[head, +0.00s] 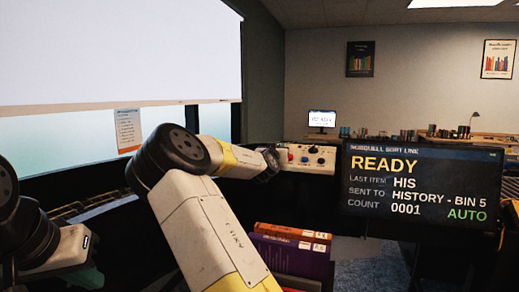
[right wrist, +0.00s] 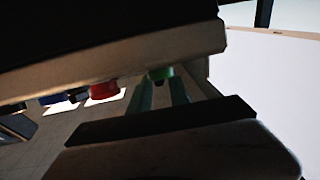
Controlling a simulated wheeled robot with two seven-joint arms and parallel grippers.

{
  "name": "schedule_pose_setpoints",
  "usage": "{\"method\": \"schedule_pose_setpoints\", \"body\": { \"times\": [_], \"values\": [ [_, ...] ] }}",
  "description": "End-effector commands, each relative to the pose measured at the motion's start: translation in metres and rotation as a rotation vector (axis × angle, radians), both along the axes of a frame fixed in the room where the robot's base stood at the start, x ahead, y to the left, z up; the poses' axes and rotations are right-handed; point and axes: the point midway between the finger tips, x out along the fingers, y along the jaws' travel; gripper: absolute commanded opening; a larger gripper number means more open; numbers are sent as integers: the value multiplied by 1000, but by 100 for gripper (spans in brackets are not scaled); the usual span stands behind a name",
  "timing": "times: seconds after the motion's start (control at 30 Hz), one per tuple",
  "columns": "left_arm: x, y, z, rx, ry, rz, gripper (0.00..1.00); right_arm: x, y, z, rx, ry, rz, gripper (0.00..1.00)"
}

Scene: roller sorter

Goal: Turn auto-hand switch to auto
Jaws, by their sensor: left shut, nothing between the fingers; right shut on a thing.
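The control panel (head: 308,157) is a pale box with small coloured buttons and dark knobs. My right gripper (head: 270,163) is at its left end, mostly hidden by my own arm. In the right wrist view its green fingers (right wrist: 160,88) reach up to the panel and are shut on a small green and dark control (right wrist: 160,72). No label shows there, so I cannot tell if it is the auto-hand switch. The display (head: 420,185) reads READY, with AUTO in green. My left gripper (head: 88,279) is shut and empty at the lower left, partly cut off.
A red button (right wrist: 104,90) and a blue button (right wrist: 52,98) are beside my right fingers. A small monitor (head: 322,118) stands behind. A large white panel (head: 110,50) fills the upper left.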

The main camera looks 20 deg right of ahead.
Motion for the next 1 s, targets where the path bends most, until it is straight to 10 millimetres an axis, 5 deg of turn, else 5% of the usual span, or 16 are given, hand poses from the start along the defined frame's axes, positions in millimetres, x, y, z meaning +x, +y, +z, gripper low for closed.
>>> {"method": "schedule_pose_setpoints", "body": {
  "times": [0.5,1.0],
  "values": [
    [0,0,0,0,0,0,0,-3,-7,3,-96,66,325,0],
    [0,0,0,0,0,0,0,-1,-6,2,-126,90,425,0]
  ]
}}
